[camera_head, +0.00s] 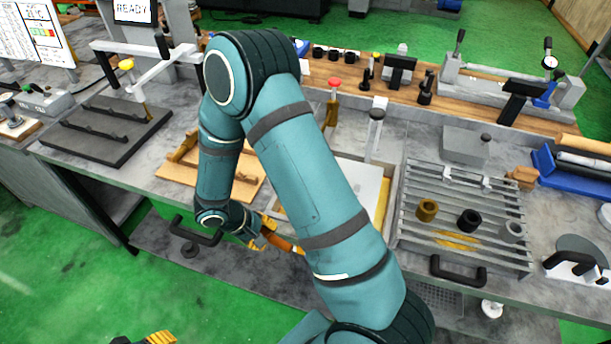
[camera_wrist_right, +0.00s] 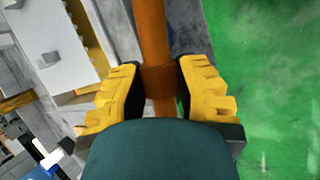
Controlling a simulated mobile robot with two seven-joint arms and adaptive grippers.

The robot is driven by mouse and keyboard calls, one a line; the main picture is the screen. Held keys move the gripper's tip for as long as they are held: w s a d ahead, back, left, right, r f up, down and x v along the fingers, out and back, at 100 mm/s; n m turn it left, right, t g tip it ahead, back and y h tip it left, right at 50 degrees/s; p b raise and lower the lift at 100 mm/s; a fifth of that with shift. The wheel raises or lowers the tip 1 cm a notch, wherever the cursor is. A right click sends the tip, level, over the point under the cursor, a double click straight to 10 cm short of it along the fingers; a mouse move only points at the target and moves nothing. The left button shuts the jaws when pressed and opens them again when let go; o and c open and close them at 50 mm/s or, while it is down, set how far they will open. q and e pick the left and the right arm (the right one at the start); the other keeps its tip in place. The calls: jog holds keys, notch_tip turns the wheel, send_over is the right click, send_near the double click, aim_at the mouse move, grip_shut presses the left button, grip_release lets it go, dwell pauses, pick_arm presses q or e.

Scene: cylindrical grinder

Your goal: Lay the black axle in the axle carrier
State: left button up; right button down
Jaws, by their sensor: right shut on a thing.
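My right gripper (camera_head: 268,236) is shut on an orange-brown bar (camera_head: 284,245) at the bench's front edge, below my right arm. In the right wrist view the yellow fingers (camera_wrist_right: 157,85) close on both sides of the bar (camera_wrist_right: 153,35), which has a wider collar between them. A black roll (camera_head: 585,161) lies in a blue tray (camera_head: 545,166) at the right; I cannot tell whether it is the black axle. A wooden tray with raised pieces (camera_head: 178,174) lies partly behind my arm; I cannot tell whether it is the axle carrier. My left gripper (camera_head: 160,338) barely shows at the bottom edge.
A slatted metal rack (camera_head: 410,232) carries brass, black and grey rings. A dark plate with rails (camera_head: 80,150) lies at the left. Fixtures line the wooden strip (camera_head: 440,95) behind. Green floor (camera_head: 60,260) is open at the lower left.

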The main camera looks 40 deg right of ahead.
jog(key=a+f+m, duration=0.1)
jog(key=a+f, duration=0.5)
jog(key=shift+s+m+g, duration=0.3)
jog(key=shift+g, duration=0.1)
